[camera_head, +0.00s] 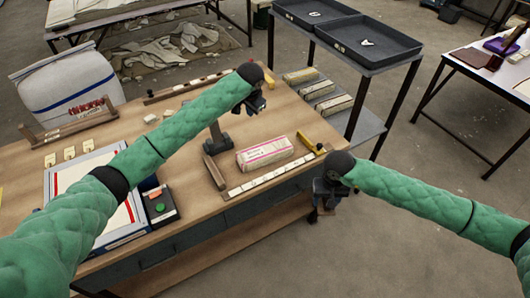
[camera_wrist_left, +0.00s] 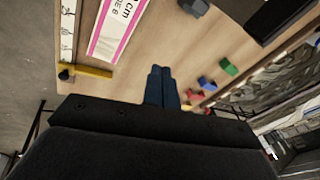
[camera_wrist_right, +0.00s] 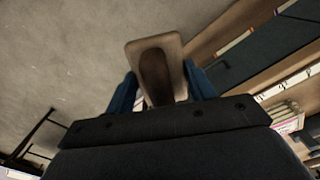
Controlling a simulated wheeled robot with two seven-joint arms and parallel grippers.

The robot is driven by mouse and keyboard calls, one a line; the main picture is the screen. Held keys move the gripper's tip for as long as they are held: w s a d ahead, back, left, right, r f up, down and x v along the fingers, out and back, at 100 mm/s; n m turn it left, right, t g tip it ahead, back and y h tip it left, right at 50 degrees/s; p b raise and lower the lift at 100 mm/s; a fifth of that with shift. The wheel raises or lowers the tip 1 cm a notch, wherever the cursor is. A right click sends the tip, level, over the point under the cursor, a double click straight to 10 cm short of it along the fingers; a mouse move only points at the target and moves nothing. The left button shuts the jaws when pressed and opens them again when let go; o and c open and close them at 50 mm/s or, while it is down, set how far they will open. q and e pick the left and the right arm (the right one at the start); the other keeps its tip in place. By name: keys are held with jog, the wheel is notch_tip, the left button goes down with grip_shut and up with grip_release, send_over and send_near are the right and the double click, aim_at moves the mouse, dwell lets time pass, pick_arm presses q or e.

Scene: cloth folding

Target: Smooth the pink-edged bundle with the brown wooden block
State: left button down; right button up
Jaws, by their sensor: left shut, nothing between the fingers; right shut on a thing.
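The pink-edged bundle (camera_head: 265,153) lies on the wooden table, a pale block-shaped pack with pink stripes; part of it also shows in the left wrist view (camera_wrist_left: 115,30). My right gripper (camera_head: 325,204) is out past the table's right corner. The right wrist view shows it shut on the brown wooden block (camera_wrist_right: 135,60), which has a dark hollow in its face, with floor behind it. My left gripper (camera_head: 259,103) is raised above the table's far side, beyond the bundle; its blue fingers (camera_wrist_left: 162,75) are together and empty. Neither gripper touches the bundle.
A dark wooden bar (camera_head: 214,172) and a grey stand lie left of the bundle. A grey cart (camera_head: 368,62) with trays stands behind.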

aim_at(245, 150)
pick_arm(q)
jog(key=a+f+g, duration=0.1)
jog(key=f, duration=0.2)
jog(key=s+a+f+n+g, duration=0.1)
jog(key=f, duration=0.3)
jog(key=a+f+n+g, duration=0.1)
jog(key=f, duration=0.3)
jog(key=shift+s+g+h, duration=0.2)
jog(key=shift+g+h, duration=0.1)
jog(key=shift+g, duration=0.1)
jog(key=shift+d+n, duration=0.1)
jog(key=shift+n, duration=0.2)
pick_arm(e)
jog(key=shift+f, duration=0.1)
